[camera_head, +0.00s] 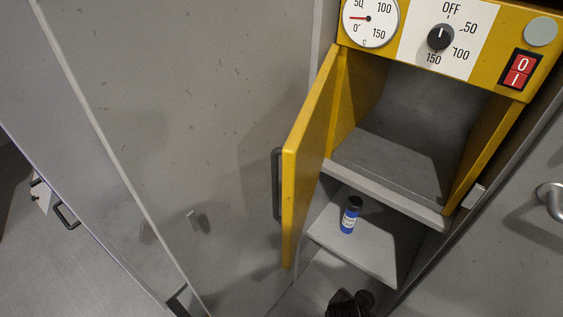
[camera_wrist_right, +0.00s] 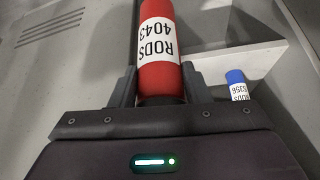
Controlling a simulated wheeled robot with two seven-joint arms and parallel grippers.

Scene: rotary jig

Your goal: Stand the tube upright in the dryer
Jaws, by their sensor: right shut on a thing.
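The dryer (camera_head: 315,130) is a yellow cabinet at the upper right of the head view. Its door is swung open to the left, and its grey chamber (camera_head: 400,150) looks empty. My right gripper (camera_wrist_right: 160,90) is shut on a red tube (camera_wrist_right: 160,45) labelled RODS 4043, with one finger on each side. The tube points away from the gripper, up the wrist picture. The red tube does not show in the head view, where only a dark part (camera_head: 350,303), probably of my right arm, shows at the bottom edge. My left gripper is not in view.
A metal handle (camera_head: 550,198) is at the right.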

